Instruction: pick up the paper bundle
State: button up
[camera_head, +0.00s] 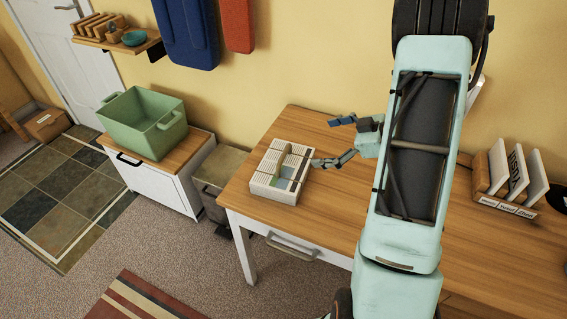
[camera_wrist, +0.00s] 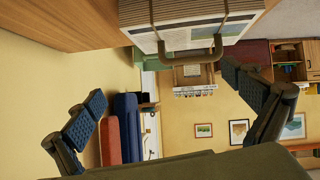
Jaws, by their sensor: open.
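The paper bundle (camera_head: 267,186) is a squat block of cream, layered paper with some blue and green on top. A raised tan band or handle crosses its middle. It lies on the wooden desk (camera_head: 330,200) near the left end. My gripper (camera_head: 327,142) is open and empty, just to the right of the bundle, with its fingers pointing left towards it. In the wrist view the bundle (camera_wrist: 150,42) shows upside down at the top, with its dark loop-shaped handle. It is beyond the two spread fingertips (camera_wrist: 168,98), and none of them clearly touches it.
A green bin (camera_head: 145,125) stands on a low white cabinet left of the desk. A book holder (camera_head: 505,205) with several books is on the desk's right. A wall shelf (camera_head: 120,42) holds a small bowl. The desk's back left is clear.

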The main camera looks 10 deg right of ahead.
aim_at(284, 158)
jog(key=a+f+y, duration=0.1)
jog(key=a+f, duration=0.1)
jog(key=a, duration=0.1)
jog(key=w+a+f, duration=0.1)
jog(key=a+f, duration=0.1)
jog(key=a, duration=0.2)
jog(key=w+a+f+y+b, duration=0.1)
jog(key=a+f, duration=0.1)
jog(key=a, duration=0.1)
jog(key=shift+w+a+f+g+y, duration=0.1)
jog(key=shift+a+f+g+y, duration=0.2)
jog(key=shift+a, duration=0.1)
jog(key=shift+c, duration=0.6)
jog(key=shift+r, duration=0.1)
jog(key=c, duration=1.6)
jog(key=shift+r, duration=0.1)
